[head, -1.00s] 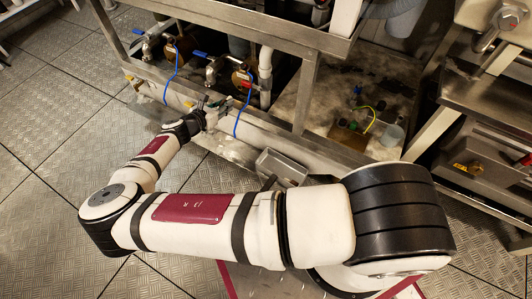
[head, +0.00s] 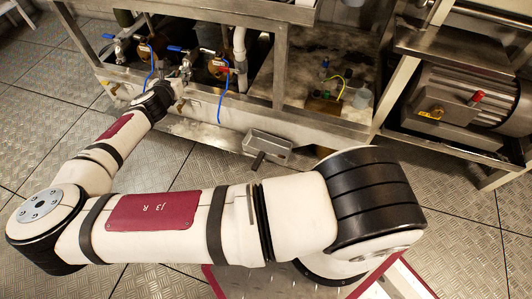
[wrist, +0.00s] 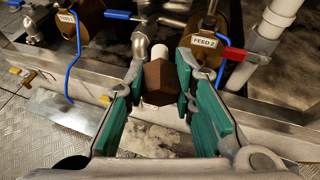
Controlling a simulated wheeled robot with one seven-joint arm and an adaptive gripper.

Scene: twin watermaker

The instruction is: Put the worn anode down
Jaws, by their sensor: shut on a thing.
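The worn anode (wrist: 157,83) is a brown hexagonal head with a pale stub (wrist: 158,52) at its far end. It sits between the fingertips of my gripper (wrist: 158,84) in the wrist view, and the green-padded fingers are shut on it. It is held in front of the brown FEED 1 and FEED 2 housings, above the frame's lower ledge. In the head view my gripper (head: 178,84) is at the frame's front, between the two blue hoses. The anode is too small to make out there.
A metal tray with a dark handle (head: 268,145) stands at the frame's front, right of my gripper. Blue hoses (head: 222,98), valves and a steel rail (head: 200,12) surround the housings. A flat plate (wrist: 62,112) lies at left in the wrist view. Open tread-plate floor lies left.

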